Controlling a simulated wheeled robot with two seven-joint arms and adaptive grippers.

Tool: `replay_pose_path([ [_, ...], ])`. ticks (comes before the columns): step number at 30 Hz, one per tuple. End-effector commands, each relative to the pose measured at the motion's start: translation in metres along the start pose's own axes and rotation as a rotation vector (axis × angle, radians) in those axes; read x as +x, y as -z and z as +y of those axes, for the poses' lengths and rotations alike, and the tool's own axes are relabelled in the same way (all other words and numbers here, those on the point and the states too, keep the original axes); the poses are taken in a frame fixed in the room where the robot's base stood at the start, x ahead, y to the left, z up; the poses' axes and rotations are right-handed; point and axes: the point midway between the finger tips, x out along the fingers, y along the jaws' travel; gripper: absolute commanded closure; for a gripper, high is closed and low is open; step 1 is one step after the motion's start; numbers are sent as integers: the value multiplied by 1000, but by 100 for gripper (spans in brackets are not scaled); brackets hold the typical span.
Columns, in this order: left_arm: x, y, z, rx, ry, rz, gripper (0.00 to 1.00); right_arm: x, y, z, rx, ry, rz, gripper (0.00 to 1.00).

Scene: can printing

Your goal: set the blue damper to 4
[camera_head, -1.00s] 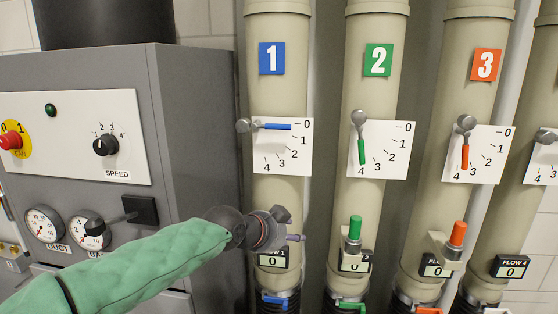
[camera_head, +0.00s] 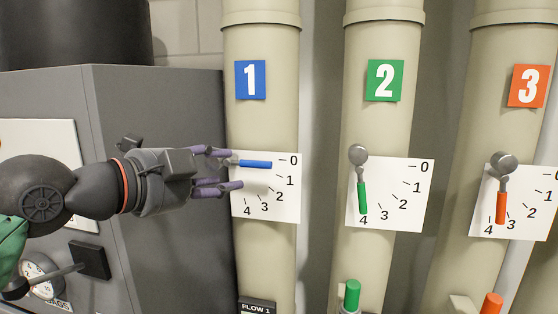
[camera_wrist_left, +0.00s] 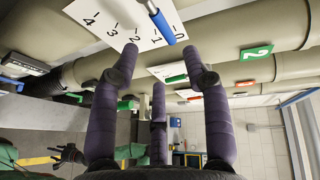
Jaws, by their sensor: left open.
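The blue damper handle (camera_head: 256,164) sits on the pipe marked 1, in front of a white scale plate (camera_head: 285,208) numbered 0 to 4. The handle lies level and points at 0. My left gripper (camera_head: 235,169) is open, its purple fingers at the handle's left end, by the pivot, which they partly hide. In the left wrist view the blue handle (camera_wrist_left: 160,22) shows beyond and between the spread fingertips (camera_wrist_left: 160,62). Contact cannot be told. A dark gripper, seemingly my right one (camera_wrist_left: 68,154), shows small at the lower left there.
The green damper handle (camera_head: 362,197) on pipe 2 and the orange one (camera_head: 501,207) on pipe 3 point down near 4. A grey cabinet (camera_head: 180,235) stands left, close behind my left arm. Green (camera_head: 352,295) and orange (camera_head: 491,303) knobs stick up below.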

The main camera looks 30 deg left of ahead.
Motion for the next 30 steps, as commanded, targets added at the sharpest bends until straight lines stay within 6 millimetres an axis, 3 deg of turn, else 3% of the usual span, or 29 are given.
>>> replay_pose_path([
  [5, 7, -1, -2, 1, 3, -2, 53, -1, -2, 0, 0, 0, -4, 40],
  [21, 92, -1, -2, 0, 2, -2, 53, -14, -2, -5, 0, 0, -3, 40],
  [30, 105, -1, -2, 0, 4, -2, 53, -16, -2, -6, 0, 0, -3, 40],
])
